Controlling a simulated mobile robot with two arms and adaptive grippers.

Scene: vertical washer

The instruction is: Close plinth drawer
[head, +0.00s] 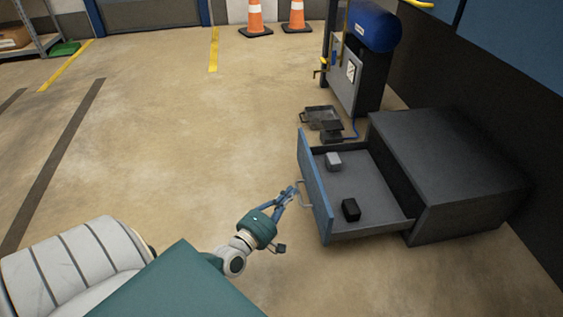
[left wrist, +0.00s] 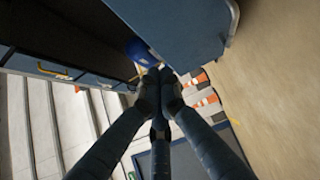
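The plinth drawer (head: 372,203) is pulled well out of the dark grey plinth (head: 455,165), to its left. Its blue front panel (head: 314,188) faces left and carries a pale bar handle (head: 303,196). A light grey block (head: 333,161) and a black block (head: 351,210) lie inside. My left gripper (head: 290,193) is just left of the front panel, close by the handle; contact cannot be made out. In the left wrist view its fingertips (left wrist: 161,76) are together with nothing seen between them, below a blue panel (left wrist: 180,22). My right gripper is not in view.
A machine with a blue tank (head: 373,25) stands behind the drawer, with dark trays (head: 322,118) on the floor before it. Two orange cones (head: 256,18) stand at the back. A dark wall bounds the right. The floor to the left is clear.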

